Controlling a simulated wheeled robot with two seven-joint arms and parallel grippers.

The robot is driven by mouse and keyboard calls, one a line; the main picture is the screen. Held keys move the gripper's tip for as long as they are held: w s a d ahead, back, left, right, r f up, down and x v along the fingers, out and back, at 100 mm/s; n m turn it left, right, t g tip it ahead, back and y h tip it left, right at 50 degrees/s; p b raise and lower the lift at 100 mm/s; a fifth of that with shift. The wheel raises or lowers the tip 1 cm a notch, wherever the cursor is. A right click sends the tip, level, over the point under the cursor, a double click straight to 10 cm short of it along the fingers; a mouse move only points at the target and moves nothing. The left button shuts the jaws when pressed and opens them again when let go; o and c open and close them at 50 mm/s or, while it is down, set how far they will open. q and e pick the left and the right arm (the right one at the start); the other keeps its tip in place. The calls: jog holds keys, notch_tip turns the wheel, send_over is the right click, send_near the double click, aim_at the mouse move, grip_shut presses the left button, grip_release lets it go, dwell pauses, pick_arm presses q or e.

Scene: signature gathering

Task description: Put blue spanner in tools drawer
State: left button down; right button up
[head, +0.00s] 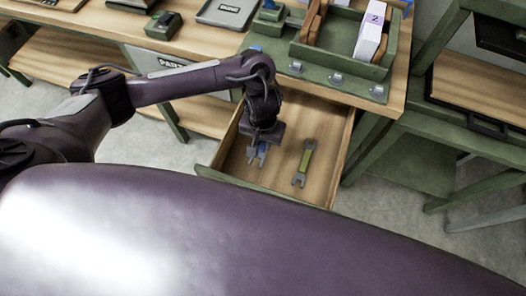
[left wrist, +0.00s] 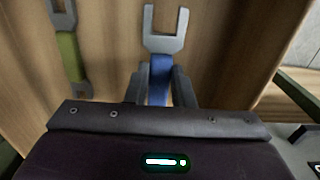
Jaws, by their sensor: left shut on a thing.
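The blue spanner (left wrist: 166,34) has a grey open-ended head and a blue handle. My left gripper (left wrist: 160,88) is shut on its handle in the left wrist view, with the head sticking out beyond the fingers. In the head view my left gripper (head: 262,142) points down over the open tools drawer (head: 323,123), and part of the blue spanner (head: 257,156) shows below it. The spanner is over or in the drawer; I cannot tell whether it touches the wooden bottom. My right gripper is not in view.
A green spanner (head: 305,161) lies in the drawer to the right of my left gripper, and it also shows in the left wrist view (left wrist: 69,50). Above the drawer, the bench top holds a green organizer (head: 330,78) with hooks. A wooden-shelved green frame (head: 480,88) stands at the right.

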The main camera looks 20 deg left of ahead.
aim_at(263, 149)
pick_arm(q)
notch_tip(263, 149, down, 5)
jog(key=shift+r+b, duration=0.2)
jog(key=shift+b, duration=0.45)
jog(key=shift+f, duration=0.25)
jog(key=shift+f, duration=0.15)
jog(key=c, duration=1.3)
grip_release()
jog(key=shift+o, duration=0.2)
